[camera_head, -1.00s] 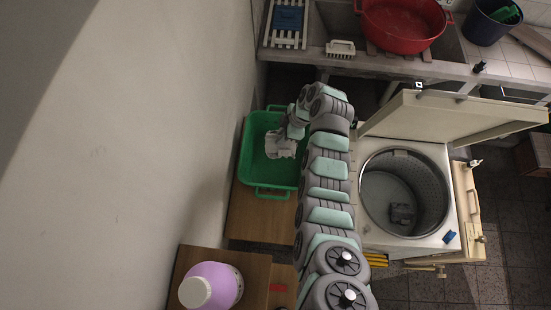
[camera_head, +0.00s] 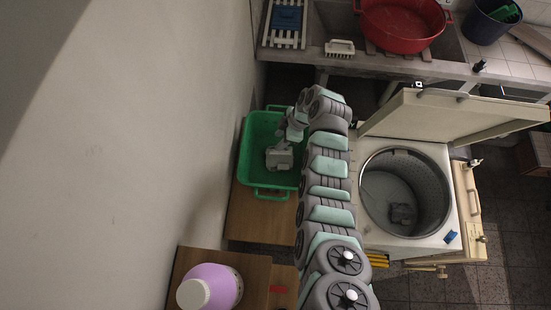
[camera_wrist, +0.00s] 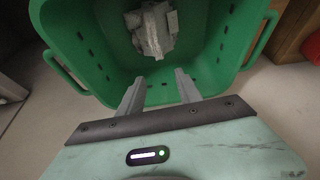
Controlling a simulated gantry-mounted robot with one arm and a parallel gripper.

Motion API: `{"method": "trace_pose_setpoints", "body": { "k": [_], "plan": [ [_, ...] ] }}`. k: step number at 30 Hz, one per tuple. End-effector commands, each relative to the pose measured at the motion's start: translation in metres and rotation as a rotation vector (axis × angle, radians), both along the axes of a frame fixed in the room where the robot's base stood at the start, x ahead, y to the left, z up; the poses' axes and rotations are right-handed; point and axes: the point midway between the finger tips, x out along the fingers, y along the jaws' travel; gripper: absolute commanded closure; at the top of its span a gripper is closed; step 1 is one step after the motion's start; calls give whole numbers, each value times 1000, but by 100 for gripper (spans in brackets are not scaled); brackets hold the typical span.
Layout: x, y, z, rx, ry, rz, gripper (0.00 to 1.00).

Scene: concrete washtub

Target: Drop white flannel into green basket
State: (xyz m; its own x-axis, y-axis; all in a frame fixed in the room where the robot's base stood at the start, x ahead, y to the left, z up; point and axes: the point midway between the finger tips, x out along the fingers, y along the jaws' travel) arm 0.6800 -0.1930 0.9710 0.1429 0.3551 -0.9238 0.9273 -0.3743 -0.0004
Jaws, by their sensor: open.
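The green basket (camera_head: 247,168) stands on a wooden surface by the wall in the head view, and its wall (camera_wrist: 86,66) fills the top of the wrist view. The white flannel (camera_wrist: 152,28) lies crumpled in the basket, beyond my fingertips, in the wrist view. My gripper (camera_wrist: 156,88) is open and empty above the basket's near side, apart from the flannel.
A top-loading washer (camera_head: 437,152) with its lid raised stands to the right, with something dark in its drum. A purple bottle (camera_head: 215,287) stands at the lower left. A red tub (camera_head: 403,45) and a brush (camera_head: 340,47) sit on the counter at the back.

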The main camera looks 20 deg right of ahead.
Motion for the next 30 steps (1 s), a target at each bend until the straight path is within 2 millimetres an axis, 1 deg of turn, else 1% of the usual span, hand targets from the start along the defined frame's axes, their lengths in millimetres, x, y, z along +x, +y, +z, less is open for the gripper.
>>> {"method": "trace_pose_setpoints", "body": {
  "k": [4,8,11,14,20,22,26,30],
  "plan": [
    [0,-2,2,-1,-3,-1,59],
    [0,-6,11,-2,-5,-1,59],
    [-2,-10,22,-3,-7,-1,59],
    [-4,-16,38,-3,-6,-2,59],
    [-10,-29,72,-3,-5,0,59],
    [-12,-33,88,-3,-4,-2,59],
    [-14,-37,98,-1,-2,-1,59],
    [-16,-38,100,0,0,0,59]
  ]
}}
